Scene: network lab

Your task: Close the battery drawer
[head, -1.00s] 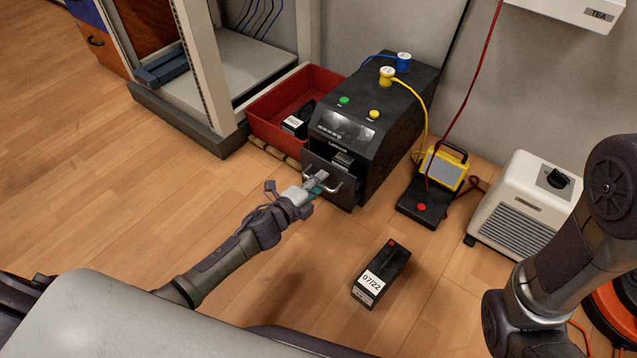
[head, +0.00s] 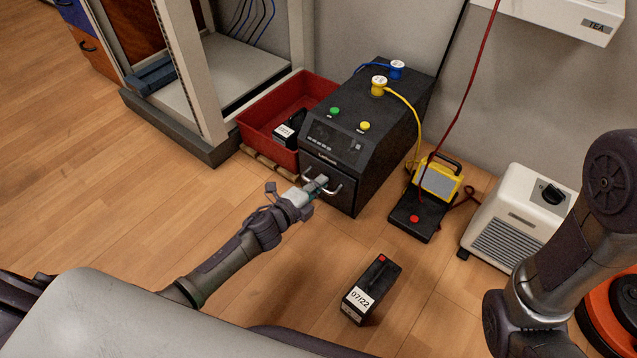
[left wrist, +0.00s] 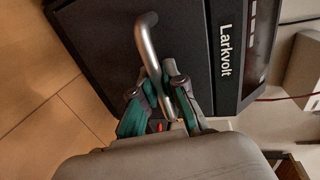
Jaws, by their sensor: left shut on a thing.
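The battery drawer (head: 318,180) is the dark front panel at the bottom of the black Larkvolt unit (head: 392,115). It sits flush or nearly flush with the unit in the head view. Its silver bar handle (head: 337,190) also shows in the left wrist view (left wrist: 147,45). My left gripper (head: 316,187) is at the handle, its fingers (left wrist: 166,92) shut around the bar. The drawer's inside is hidden. My right gripper is not in view; only part of my right arm shows at the right.
A black battery marked 07/22 (head: 371,289) stands on the floor in front. A red bin (head: 268,143) with a dark battery is left of the unit. A yellow device (head: 440,176), a black pedal (head: 412,217) and a white heater (head: 519,214) stand to the right.

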